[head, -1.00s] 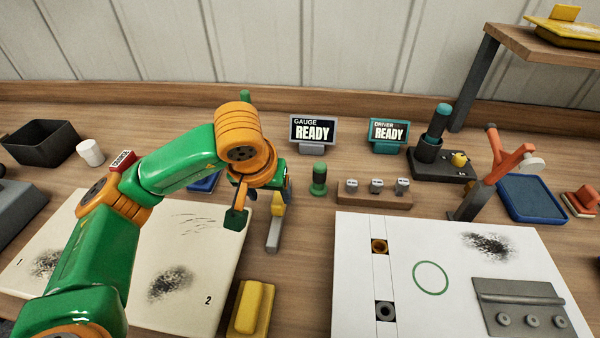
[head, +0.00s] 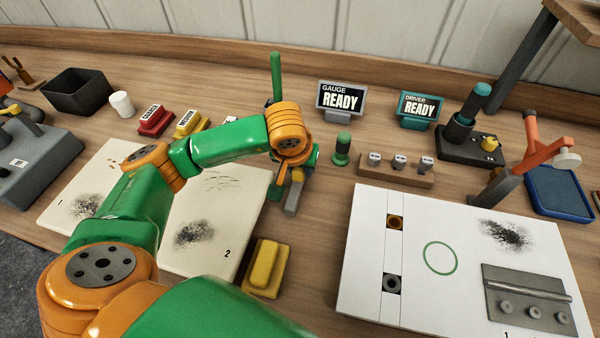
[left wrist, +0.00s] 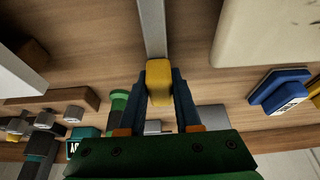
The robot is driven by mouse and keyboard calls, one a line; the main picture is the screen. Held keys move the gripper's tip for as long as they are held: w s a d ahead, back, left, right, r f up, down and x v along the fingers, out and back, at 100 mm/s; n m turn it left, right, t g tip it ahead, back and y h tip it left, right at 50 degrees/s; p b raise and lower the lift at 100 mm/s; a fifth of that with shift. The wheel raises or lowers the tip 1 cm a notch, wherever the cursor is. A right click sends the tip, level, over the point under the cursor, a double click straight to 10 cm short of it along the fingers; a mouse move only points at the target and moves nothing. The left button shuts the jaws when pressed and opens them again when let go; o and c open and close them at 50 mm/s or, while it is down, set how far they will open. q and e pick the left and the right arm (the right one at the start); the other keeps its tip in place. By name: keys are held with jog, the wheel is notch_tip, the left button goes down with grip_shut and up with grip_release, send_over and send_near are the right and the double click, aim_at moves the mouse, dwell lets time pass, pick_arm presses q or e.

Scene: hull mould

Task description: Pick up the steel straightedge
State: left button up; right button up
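The steel straightedge is a grey bar (head: 292,201) with a yellow grip (head: 297,175), on the wooden bench just right of the white board. In the left wrist view the bar (left wrist: 152,28) runs up from the yellow grip (left wrist: 159,82). My left gripper (left wrist: 160,88) has a dark blue finger along each side of this grip, with no clear gap, and looks shut on it. In the head view the left gripper (head: 291,178) is partly hidden by its own wrist. I cannot tell whether the bar is clear of the bench. My right gripper is not in view.
A yellow block (head: 265,267) lies nearer on the bench. The white board (head: 222,215) is to the left, a white panel (head: 405,270) to the right. A green-topped cylinder (head: 342,149) and a wooden rack (head: 396,173) stand close right of the gripper.

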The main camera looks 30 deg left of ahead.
pick_arm(q)
grip_shut()
jog(key=shift+w, duration=0.1)
jog(key=shift+r, duration=0.1)
jog(key=v, duration=0.4)
jog(key=shift+w+r+b, duration=0.15)
jog(key=shift+w+b, duration=0.2)
jog(key=s+d+r+b, duration=0.1)
jog(key=s+d+r, duration=0.2)
jog(key=s+r, duration=0.5)
jog(key=s, duration=0.4)
jog(key=shift+s+r+b, duration=0.35)
jog(key=shift+b, duration=0.05)
